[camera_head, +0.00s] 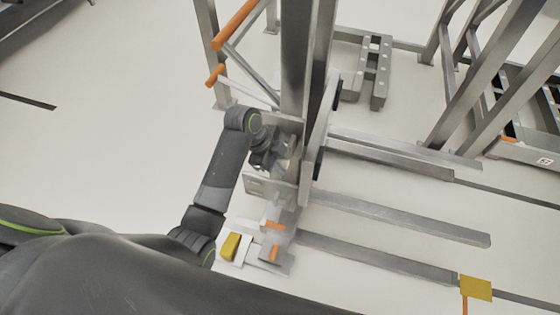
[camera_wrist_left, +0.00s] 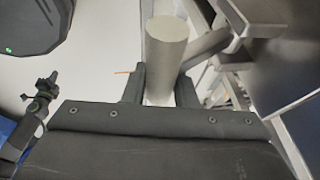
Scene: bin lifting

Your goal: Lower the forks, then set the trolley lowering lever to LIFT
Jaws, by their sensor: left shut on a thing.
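The trolley has a tall steel mast (camera_head: 296,60) with long steel forks (camera_head: 400,217) reaching right. Darker floor legs (camera_head: 375,258) run beside the forks; the forks' height above them is hard to judge. My left gripper (camera_head: 272,162) is at the foot of the mast, on its left side, partly hidden by my wrist. In the left wrist view, its fingers (camera_wrist_left: 160,88) are shut on a pale grey cylindrical lever handle (camera_wrist_left: 167,55), which stands up between them. The lever's setting cannot be read.
Orange handles (camera_head: 234,25) stick out from the trolley frame at upper left. A yellow block (camera_head: 230,246) sits by the trolley's base and a yellow plate (camera_head: 476,288) lies at lower right. Other steel frames (camera_head: 495,80) stand at upper right. Floor at left is open.

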